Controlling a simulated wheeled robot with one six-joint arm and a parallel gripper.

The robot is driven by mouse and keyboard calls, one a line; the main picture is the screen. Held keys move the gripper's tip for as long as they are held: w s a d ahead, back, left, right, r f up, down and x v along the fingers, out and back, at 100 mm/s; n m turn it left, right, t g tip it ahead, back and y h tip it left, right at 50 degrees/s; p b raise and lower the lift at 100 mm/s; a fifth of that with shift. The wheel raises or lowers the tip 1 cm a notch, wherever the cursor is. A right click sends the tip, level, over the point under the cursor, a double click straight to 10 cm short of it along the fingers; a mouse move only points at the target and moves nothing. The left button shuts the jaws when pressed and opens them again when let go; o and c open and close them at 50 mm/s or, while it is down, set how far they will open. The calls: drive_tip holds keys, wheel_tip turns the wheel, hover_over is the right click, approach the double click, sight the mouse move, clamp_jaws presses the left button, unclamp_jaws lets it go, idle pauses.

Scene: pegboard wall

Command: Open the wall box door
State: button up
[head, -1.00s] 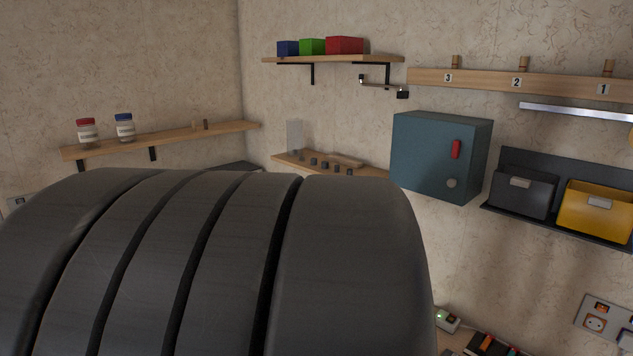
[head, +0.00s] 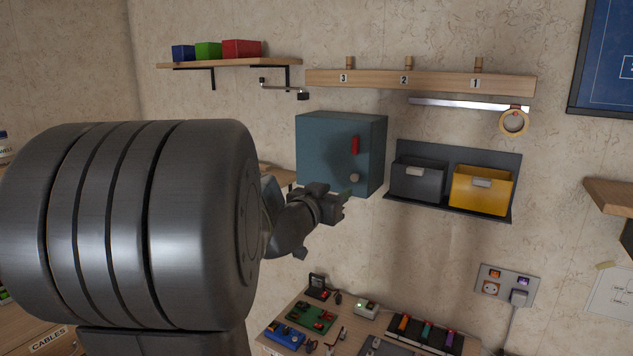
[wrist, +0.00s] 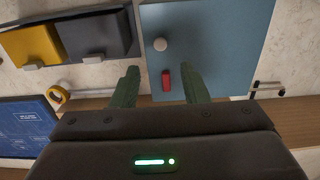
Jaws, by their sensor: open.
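The wall box (head: 325,150) is a teal cabinet on the wall, its door closed. A red handle (head: 355,145) stands upright on the door, with a round pale knob (head: 354,178) below it. My gripper (head: 346,193) is in front of the box's lower edge in the head view. In the wrist view the open fingers of my gripper (wrist: 158,88) show green, with the red handle (wrist: 166,80) between them in the picture. I cannot tell how far the fingers are from the door. The knob (wrist: 160,45) lies beyond the fingertips. Nothing is held.
A dark bin (head: 418,183) and a yellow bin (head: 482,190) hang just right of the box. A numbered wooden rail (head: 440,82) and a shelf with coloured blocks (head: 232,63) are above. A cluttered workbench (head: 290,300) lies below.

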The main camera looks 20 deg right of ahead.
sight(353, 179)
drive_tip(key=x, duration=0.9)
drive_tip(key=shift+c, duration=0.2)
clamp_jaws()
